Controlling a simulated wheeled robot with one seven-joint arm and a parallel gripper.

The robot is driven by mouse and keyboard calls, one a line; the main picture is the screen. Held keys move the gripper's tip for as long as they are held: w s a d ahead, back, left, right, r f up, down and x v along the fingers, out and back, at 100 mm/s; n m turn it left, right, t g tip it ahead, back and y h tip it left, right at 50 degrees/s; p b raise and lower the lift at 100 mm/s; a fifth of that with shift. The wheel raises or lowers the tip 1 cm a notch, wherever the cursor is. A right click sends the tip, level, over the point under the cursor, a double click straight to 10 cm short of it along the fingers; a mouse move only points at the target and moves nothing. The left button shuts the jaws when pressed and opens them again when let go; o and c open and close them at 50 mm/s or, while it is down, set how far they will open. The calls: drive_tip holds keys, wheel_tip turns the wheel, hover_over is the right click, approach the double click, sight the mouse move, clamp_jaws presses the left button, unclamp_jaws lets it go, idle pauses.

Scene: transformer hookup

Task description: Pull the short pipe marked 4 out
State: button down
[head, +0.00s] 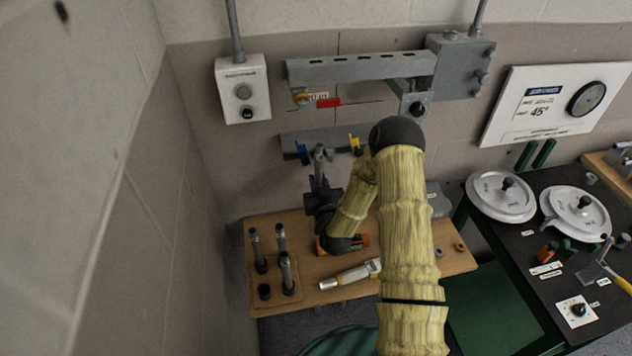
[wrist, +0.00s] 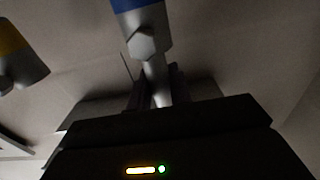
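In the head view my gripper (head: 320,162) is raised under a grey wall rail, close to a blue fitting (head: 303,153) and left of a yellow fitting (head: 354,143). In the wrist view the blue fitting (wrist: 133,4) comes down from the top, with a grey hex part and a thin grey rod (wrist: 155,78) below it. The rod's lower end runs down to my dark fingers (wrist: 157,95); its grip is unclear in the shadow. The yellow fitting (wrist: 15,50) is at the left. No number 4 is readable, so I cannot tell whether this rod is that pipe.
Several dark-and-grey upright pieces (head: 281,240) stand on the wooden table (head: 330,222) at left. An orange tool (head: 328,246) and a pale cylinder (head: 352,273) lie near my arm. A grey channel (head: 360,68) with a red tag is above; a side wall is close at left.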

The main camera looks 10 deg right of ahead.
sight(319, 174)
drive_tip(key=c, duration=1.9)
unclamp_jaws()
drive_tip(key=shift+c, duration=0.2)
clamp_jaws()
drive_tip(key=shift+a, duration=0.1)
drive_tip(key=shift+r, duration=0.1)
drive_tip(key=shift+w+r+p, duration=0.1)
drive_tip(key=shift+r+p, duration=0.9)
drive_tip(key=shift+r, duration=0.9)
